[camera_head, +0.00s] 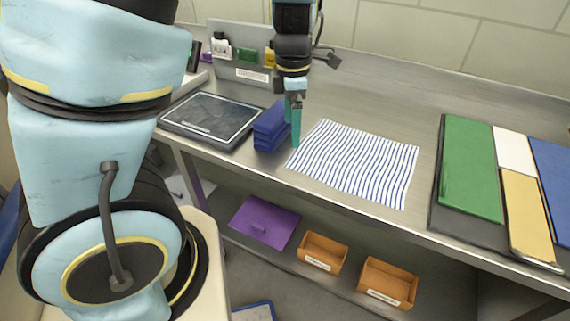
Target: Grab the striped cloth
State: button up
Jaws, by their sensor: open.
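The striped cloth (358,165), white with blue stripes, lies flat and spread out on the metal counter. Its front edge lies near the counter's front edge. My gripper (294,132) points down at the cloth's left corner, with teal fingers beside a blue folded stack (268,128). The gripper is open and holds nothing that I can see. One finger hides part of the other, and I cannot tell whether the fingertips touch the cloth or the counter.
A dark framed panel (212,119) lies at the left. A dark tray (437,212) with green, white, yellow and blue pieces lies at the right. Below are a purple item (264,222) and orange bins (322,253). The counter behind the cloth (385,112) is clear.

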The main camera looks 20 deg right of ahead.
jog(key=b, duration=0.9)
send_over(292, 166)
notch_tip(292, 166, down, 8)
jog(key=shift+w+r, duration=0.1)
jog(key=shift+r, duration=0.15)
jog(key=shift+f+b, duration=0.65)
jog(key=shift+f, duration=0.65)
jog(key=shift+c, duration=0.9)
